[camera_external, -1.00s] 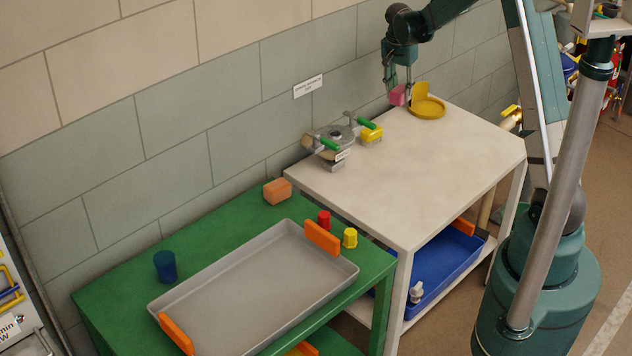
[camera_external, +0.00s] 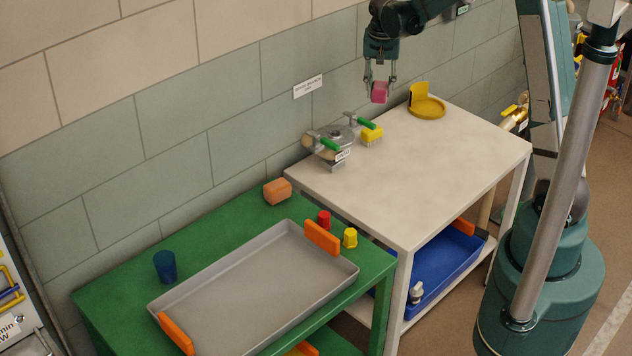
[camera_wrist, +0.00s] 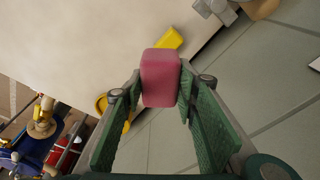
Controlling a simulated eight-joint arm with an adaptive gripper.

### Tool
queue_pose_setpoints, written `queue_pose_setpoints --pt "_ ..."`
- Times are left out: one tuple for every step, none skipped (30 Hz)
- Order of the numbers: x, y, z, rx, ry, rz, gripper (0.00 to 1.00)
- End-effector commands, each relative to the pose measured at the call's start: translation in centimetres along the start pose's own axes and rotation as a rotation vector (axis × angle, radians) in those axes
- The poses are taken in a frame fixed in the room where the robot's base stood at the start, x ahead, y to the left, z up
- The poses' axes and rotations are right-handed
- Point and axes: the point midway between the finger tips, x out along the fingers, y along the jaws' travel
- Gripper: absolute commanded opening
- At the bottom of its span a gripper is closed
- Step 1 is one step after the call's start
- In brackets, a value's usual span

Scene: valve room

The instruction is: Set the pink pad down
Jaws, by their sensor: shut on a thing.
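The pink pad (camera_external: 379,92) is held between the fingertips of my gripper (camera_external: 379,80), above the back of the cream table. In the wrist view the pink pad (camera_wrist: 160,78) sits between the two green fingers of my gripper (camera_wrist: 160,88), which are shut on its sides. The pad appears clear of the tabletop. The cream tabletop (camera_external: 430,165) lies below it.
A yellow dish with an upright back (camera_external: 427,107) stands right of the pad. The green table (camera_external: 120,275) holds a grey tray (camera_external: 215,290). The cream table's middle is clear.

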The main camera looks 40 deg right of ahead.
Motion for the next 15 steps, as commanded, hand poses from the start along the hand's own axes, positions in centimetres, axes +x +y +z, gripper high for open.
queue_pose_setpoints --pt "-1.3 -0.6 1.3 -0.051 0.000 -0.008 0.21" --pt "-1.9 -0.9 2.1 -0.084 0.000 -0.013 0.21" --pt "-2.6 -1.4 3.1 -0.127 0.000 -0.020 0.21" --pt "-3.2 -1.7 3.9 -0.159 0.000 -0.025 0.21" --pt "-3.7 -2.0 4.7 -0.192 0.000 -0.031 0.21" --pt "-4.5 -2.5 5.8 -0.238 0.000 -0.038 0.21" --pt "-5.0 -2.9 6.6 -0.272 0.001 -0.043 0.21" --pt "-5.5 -3.2 7.4 -0.307 0.001 -0.047 0.21" --pt "-6.0 -3.7 8.4 -0.348 0.001 -0.053 0.21" --pt "-6.4 -4.1 9.2 -0.378 0.001 -0.058 0.21" --pt "-6.7 -4.5 10.0 -0.406 0.001 -0.062 0.21" --pt "-7.1 -5.0 10.9 -0.442 0.000 -0.067 0.21" --pt "-7.4 -5.5 11.6 -0.467 0.000 -0.071 0.21" --pt "-7.6 -5.9 12.3 -0.490 0.000 -0.075 0.21" --pt "-7.8 -6.5 13.2 -0.518 0.000 -0.079 0.21"
